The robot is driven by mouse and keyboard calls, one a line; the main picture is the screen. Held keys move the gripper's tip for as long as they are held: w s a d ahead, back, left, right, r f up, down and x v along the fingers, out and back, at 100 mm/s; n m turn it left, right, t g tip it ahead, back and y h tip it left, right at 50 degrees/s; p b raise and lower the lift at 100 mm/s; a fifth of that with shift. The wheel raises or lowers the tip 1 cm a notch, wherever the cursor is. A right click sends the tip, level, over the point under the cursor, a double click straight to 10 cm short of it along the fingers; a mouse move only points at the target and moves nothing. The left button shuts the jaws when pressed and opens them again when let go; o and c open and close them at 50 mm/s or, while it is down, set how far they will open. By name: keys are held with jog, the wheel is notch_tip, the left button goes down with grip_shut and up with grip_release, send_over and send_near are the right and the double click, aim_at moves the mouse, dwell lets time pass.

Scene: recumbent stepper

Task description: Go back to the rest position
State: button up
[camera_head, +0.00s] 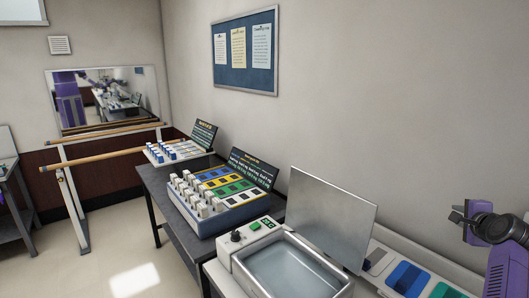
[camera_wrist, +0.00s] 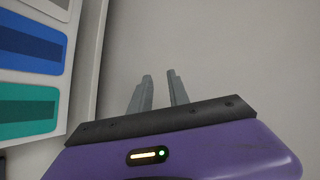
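My gripper (camera_wrist: 159,75) shows in the wrist view with its two grey fingers apart and nothing between them. A plain pale surface lies beyond the fingertips. In the head view my purple arm is at the right edge, raised in front of the wall and near the board with coloured panels (camera_head: 406,279).
A water basin (camera_head: 290,268) with a metal splash panel (camera_head: 331,218) stands front centre. Left of it, a dark table (camera_head: 155,181) bears a colour-coded rack (camera_head: 209,224). Wooden parallel bars (camera_head: 95,160) and a wall mirror (camera_head: 105,98) are farther back. Floor (camera_head: 110,255) at left is clear.

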jog(key=s+a+f+n+t+h+b, duration=0.1)
jog(key=s+a+f+n+t+h, duration=0.1)
jog(key=s+a+f+n, duration=0.55)
jog(key=s+a+f+n+t+h+b, duration=0.1)
jog(key=s+a+f+n, duration=0.3)
jog(key=s, duration=0.7)
jog(key=s+a+f+n+y+b, duration=0.1)
jog(key=s+a+n+y, duration=0.1)
jog(key=s+a, duration=0.7)
jog(key=s+a+f+n+y+b, duration=0.1)
jog(key=s+a+n+y, duration=0.2)
jog(key=s+a, duration=0.6)
jog(key=s+a+f+n+y+b, duration=0.1)
jog(key=s+a+n, duration=0.3)
jog(key=s, duration=1.7)
jog(key=a+y, duration=0.1)
jog(key=a, duration=0.4)
jog(key=shift+s+a+f+n+g+y, duration=0.2)
jog(key=shift+s+n+g+y, duration=0.1)
jog(key=shift+s+n+g, duration=0.1)
